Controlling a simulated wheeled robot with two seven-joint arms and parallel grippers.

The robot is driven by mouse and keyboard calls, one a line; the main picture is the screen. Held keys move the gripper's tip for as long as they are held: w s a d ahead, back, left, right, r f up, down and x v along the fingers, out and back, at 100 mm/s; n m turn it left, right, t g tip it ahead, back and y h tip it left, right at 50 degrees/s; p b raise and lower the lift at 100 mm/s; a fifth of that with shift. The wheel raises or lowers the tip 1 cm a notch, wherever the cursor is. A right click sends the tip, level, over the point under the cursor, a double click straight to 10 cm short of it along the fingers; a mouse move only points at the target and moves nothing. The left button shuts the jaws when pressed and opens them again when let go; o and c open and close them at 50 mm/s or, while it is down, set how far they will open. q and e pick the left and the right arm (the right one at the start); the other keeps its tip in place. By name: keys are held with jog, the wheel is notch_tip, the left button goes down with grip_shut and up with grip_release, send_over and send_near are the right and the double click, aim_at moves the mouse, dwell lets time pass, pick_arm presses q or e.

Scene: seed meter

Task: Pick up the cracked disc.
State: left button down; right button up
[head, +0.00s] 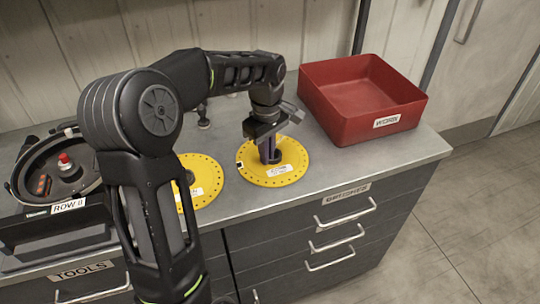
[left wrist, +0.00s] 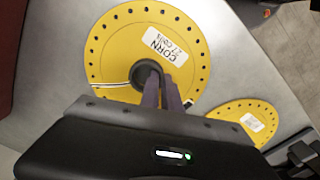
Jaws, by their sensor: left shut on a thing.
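Two yellow discs with rings of small holes are on the grey worktop. The right disc (head: 252,152) has a white label; in the left wrist view this disc (left wrist: 118,50) reads CORN and shows a thin dark-and-white mark from its hub to its rim, possibly the crack. My left gripper (head: 270,155) points down at its centre, its fingers (left wrist: 163,88) shut on the dark hub. I cannot tell whether the disc is off the worktop. The other disc (head: 208,172) is partly hidden behind my left arm; it also shows in the left wrist view (left wrist: 235,113).
A round dark seed meter housing (head: 35,165) labelled ROW 8 is at the left. Drawers with handles lie below the worktop (head: 330,178), whose front right is clear.

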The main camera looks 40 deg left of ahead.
pick_arm(q)
notch_tip(320, 180, up, 10)
jog(key=shift+p, duration=0.3)
jog(key=shift+r, duration=0.1)
dwell(0.6)
